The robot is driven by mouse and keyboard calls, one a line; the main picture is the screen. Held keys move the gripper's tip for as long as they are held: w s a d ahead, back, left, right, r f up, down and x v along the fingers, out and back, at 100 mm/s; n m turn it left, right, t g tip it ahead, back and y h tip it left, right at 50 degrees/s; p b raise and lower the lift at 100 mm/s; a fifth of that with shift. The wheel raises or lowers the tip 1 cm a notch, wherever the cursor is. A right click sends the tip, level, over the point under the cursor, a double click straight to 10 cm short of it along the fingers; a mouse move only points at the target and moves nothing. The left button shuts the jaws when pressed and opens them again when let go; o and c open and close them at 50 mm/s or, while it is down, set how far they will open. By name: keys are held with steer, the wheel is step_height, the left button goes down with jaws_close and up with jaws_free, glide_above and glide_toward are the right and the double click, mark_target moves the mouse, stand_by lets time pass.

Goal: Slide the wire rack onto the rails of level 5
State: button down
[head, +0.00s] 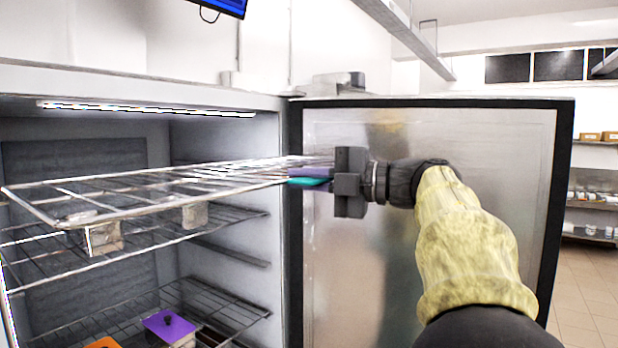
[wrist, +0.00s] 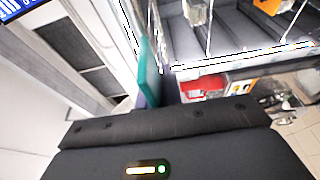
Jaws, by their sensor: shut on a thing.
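The wire rack (head: 150,208) is held roughly level in the upper part of the open freezer, its left corner nearest the camera. My gripper (head: 312,177), with teal and purple fingers, is shut on the rack's right end, beside the open door. In the wrist view the teal finger (wrist: 150,72) shows, but the grip itself is mostly hidden. A bare side rail (head: 230,252) shows on the freezer's right inner wall, below the held rack. I cannot tell which rail pair is level 5, nor whether the rack touches any rails.
A loaded wire shelf (head: 240,214) with small blocks sits just below the held rack. A lower shelf (head: 85,322) carries a purple-lidded box (head: 170,326) and an orange item (head: 103,343). The open door (head: 430,130) stands behind my arm. Floor (head: 585,285) is clear at right.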

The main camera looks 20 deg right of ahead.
mark_target(273, 173)
steer(key=shift+r+x, duration=0.2)
steer(key=shift+x, duration=0.85)
steer(key=shift+w+a+p, duration=0.2)
steer(key=shift+w+p, duration=0.2)
steer(key=shift+w, duration=0.15)
steer(key=shift+w+d+p+x, duration=0.15)
steer(key=shift+p+x, duration=0.1)
steer(key=shift+x, duration=0.7)
steer(key=shift+w+d+p+x, duration=0.15)
steer(key=shift+p+x, duration=0.1)
steer(key=shift+x, duration=0.65)
steer(key=shift+f, duration=0.1)
steer(key=shift+d+f+b, duration=0.15)
steer(key=shift+f+b, duration=0.1)
steer(key=shift+b, duration=0.05)
